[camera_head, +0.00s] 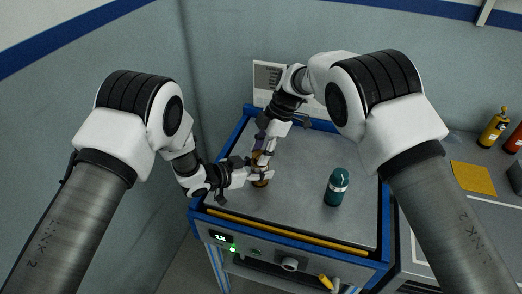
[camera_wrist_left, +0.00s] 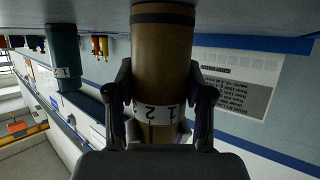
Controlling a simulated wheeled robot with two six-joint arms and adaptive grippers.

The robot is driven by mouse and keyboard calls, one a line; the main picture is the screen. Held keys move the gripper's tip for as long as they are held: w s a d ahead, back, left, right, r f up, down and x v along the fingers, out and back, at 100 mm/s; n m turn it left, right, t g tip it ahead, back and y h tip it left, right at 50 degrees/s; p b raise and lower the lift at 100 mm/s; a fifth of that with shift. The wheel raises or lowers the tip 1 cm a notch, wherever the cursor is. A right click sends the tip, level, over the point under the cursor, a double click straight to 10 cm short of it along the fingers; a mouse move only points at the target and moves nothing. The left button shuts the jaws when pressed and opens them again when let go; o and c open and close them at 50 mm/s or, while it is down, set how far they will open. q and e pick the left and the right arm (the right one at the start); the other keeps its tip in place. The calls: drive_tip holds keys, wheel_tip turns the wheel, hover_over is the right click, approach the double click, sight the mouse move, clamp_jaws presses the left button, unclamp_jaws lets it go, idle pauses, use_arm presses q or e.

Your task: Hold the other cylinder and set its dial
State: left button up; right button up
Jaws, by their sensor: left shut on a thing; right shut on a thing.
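The tan-brown cylinder (camera_head: 260,182) stands on the grey table top, mostly covered by my grippers in the head view. My left gripper (camera_head: 261,174) is shut around it from the left. The upside-down left wrist view shows its fingers on both sides of the cylinder (camera_wrist_left: 162,60), near a white dial ring (camera_wrist_left: 157,113) with black digits 1 and 2. My right gripper (camera_head: 262,150) comes down from above and is shut at the cylinder's top; the exact contact is hidden. The teal cylinder (camera_head: 337,188) stands upright and free to the right; it also shows in the left wrist view (camera_wrist_left: 65,50).
The blue-framed table (camera_head: 300,170) has a yellow front strip and a lit display (camera_head: 221,237) that appears to read 12. A printed sheet (camera_head: 267,75) hangs behind. Yellow and red bottles (camera_head: 493,128) stand on the right-hand bench. The table's right half is clear except the teal cylinder.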

drive_tip(key=m+t, duration=0.1)
drive_tip(key=m, duration=0.1)
drive_tip(key=m+t, duration=0.1)
drive_tip(key=m, duration=0.2)
drive_tip(key=shift+s+f, duration=0.1)
drive_tip(key=shift+s, duration=0.05)
drive_tip(key=shift+m, duration=0.3)
drive_tip(key=o, duration=1.2)
drive_tip(key=shift+c, duration=0.2)
drive_tip(key=v, duration=1.2)
drive_tip(key=shift+d, duration=0.15)
